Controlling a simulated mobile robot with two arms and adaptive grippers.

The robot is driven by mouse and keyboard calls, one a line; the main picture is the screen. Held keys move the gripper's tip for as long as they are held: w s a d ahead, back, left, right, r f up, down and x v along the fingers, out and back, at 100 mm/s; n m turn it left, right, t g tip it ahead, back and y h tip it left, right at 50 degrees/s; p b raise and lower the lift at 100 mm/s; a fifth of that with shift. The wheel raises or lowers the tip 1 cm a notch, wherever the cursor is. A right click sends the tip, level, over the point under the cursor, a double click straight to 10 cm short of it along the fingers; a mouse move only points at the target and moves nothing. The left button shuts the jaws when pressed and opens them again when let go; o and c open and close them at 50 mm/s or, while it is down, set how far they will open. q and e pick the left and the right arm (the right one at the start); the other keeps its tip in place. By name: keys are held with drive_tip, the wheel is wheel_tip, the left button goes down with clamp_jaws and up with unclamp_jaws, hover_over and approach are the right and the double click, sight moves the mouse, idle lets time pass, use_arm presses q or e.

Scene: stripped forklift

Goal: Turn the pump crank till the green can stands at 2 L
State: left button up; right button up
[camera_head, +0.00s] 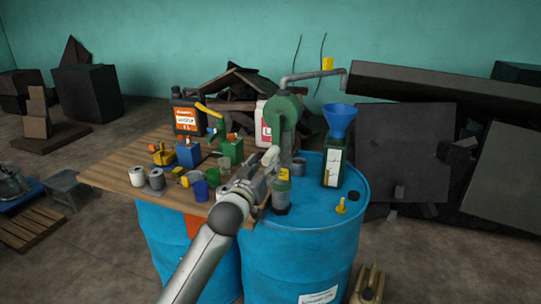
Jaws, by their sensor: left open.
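The green can (334,168) stands upright on the right blue drum (325,240), with a blue funnel (340,119) in its top. A pale strip runs down its front; its marks and level are too small to read. The green pump (284,108) rises from the drum, left of the can. A grey pipe (305,76) runs right from the pump's top and bends down over the funnel. A yellow grip-like piece (328,63) shows above this pipe. I cannot clearly make out the crank arm. My left gripper (271,158) is open, low in front of the pump. My right gripper is not in view.
A wooden table (115,178) at left holds jugs, small cans, rolls and a blue cup (201,190). A grey-green bottle (281,192) stands close by my left gripper. A yellow plug (341,206) lies on the drum. Dark slabs (405,150) fill the back right.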

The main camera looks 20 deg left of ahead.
sight(270, 157)
use_arm(q)
drive_tip(key=shift+w+d+r+p, duration=0.1)
drive_tip(key=shift+w+p, duration=0.15)
drive_tip(key=shift+w, duration=1.2)
drive_tip(key=shift+w+d+p, duration=0.1)
drive_tip(key=shift+w+p, duration=0.15)
drive_tip(key=shift+w, duration=1.15)
drive_tip(key=shift+c, duration=0.4)
clamp_jaws()
